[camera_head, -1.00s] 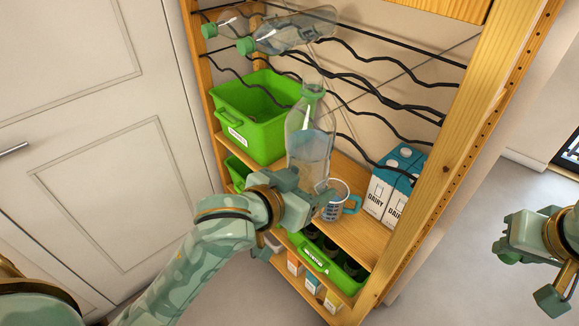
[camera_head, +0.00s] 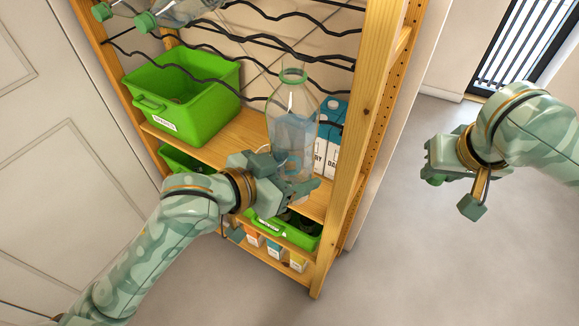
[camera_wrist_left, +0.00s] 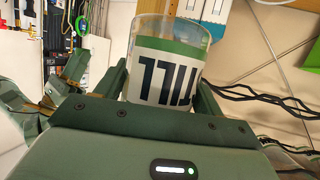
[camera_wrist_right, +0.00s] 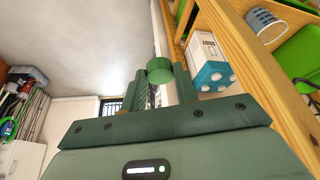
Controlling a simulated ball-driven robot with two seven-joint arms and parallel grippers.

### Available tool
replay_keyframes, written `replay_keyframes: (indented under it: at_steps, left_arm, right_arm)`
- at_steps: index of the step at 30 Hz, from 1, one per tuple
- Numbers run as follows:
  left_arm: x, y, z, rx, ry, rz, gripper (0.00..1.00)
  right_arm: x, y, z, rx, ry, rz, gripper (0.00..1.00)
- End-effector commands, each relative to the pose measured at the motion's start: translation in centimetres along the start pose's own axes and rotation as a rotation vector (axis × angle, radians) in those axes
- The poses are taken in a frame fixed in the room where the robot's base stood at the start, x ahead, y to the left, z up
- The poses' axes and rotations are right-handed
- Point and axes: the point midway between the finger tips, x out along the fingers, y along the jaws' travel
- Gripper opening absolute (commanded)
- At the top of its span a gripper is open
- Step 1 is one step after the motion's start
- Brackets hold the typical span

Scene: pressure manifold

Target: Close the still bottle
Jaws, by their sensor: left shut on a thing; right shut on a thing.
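A clear bottle (camera_head: 292,130) with liquid in it stands nearly upright in my left gripper (camera_head: 283,183), shut around its lower part. Its neck has a green ring and no cap on top. In the left wrist view the bottle (camera_wrist_left: 167,62) shows a white label band with large dark upside-down letters, between the fingers (camera_wrist_left: 165,85). My right gripper (camera_head: 434,165) is shut on a green cap (camera_head: 436,181), well to the right of the bottle and apart from it. The right wrist view shows this cap (camera_wrist_right: 160,70) between the fingertips.
A wooden rack (camera_head: 365,120) stands behind the bottle. It holds a green crate (camera_head: 190,125), milk cartons (camera_head: 328,145), a lower green bin (camera_head: 290,232) and, top left, lying bottles with green caps (camera_head: 146,21). The floor right of the rack is clear.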

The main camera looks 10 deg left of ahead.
Motion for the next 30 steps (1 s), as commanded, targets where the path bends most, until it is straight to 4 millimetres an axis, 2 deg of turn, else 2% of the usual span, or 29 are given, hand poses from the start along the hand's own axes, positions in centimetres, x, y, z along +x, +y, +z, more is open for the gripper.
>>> replay_keyframes:
  at_steps: [5, 8, 12, 20, 25, 27, 30]
  left_arm:
    - [-0.1, 0.0, -0.3, 0.000, 0.007, 0.000, 0.21]
    - [-0.1, 0.0, -0.3, 0.000, 0.008, 0.000, 0.21]
    - [-0.1, 0.0, -0.3, 0.000, 0.008, 0.000, 0.21]
    - [-0.1, 0.0, -0.3, 0.000, 0.009, 0.000, 0.21]
    - [-0.1, 0.0, -0.3, -0.001, 0.009, 0.000, 0.21]
    - [-0.1, 0.0, -0.3, -0.001, 0.009, 0.000, 0.21]
    - [-0.1, 0.0, -0.3, -0.001, 0.009, 0.000, 0.21]
  right_arm:
    - [-2.0, -1.8, -1.7, 0.001, 0.009, 0.001, 0.09]
    - [-4.4, -3.7, -3.2, 0.001, 0.012, 0.002, 0.09]
    - [-8.7, -6.7, -5.2, -0.011, 0.010, -0.001, 0.09]
    - [-17.4, -11.7, -7.7, -0.100, 0.006, -0.036, 0.09]
    - [-22.9, -15.4, -8.5, -0.266, -0.002, -0.106, 0.09]
    - [-24.2, -17.6, -8.8, -0.391, -0.008, -0.160, 0.09]
    - [-25.1, -20.7, -8.9, -0.588, -0.012, -0.242, 0.09]
